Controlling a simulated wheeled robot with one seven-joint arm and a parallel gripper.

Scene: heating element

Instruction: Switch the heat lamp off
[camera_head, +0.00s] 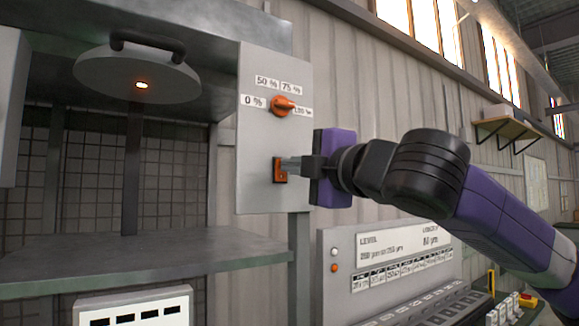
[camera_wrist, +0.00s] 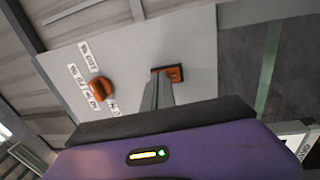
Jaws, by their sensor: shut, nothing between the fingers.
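The heat lamp (camera_head: 137,72) is a grey disc with a dark handle, and a small orange light glows on its underside. A grey control panel (camera_head: 258,140) to its right carries an orange dial (camera_head: 283,105) with percent labels around it; its pointer is toward the 100 % label. Below the dial is an orange switch (camera_head: 280,170). My gripper (camera_head: 285,165) is shut, with its fingertips at the switch, touching or very close. In the wrist view the fingers (camera_wrist: 158,85) reach the switch (camera_wrist: 174,73), partly hiding it; the dial (camera_wrist: 100,89) is to the left.
A grey shelf (camera_head: 150,262) lies below the lamp. A white slotted box (camera_head: 135,308) is beneath it. A lower console (camera_head: 395,262) with labels and buttons stands below my arm. A wall shelf (camera_head: 507,128) is at the far right.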

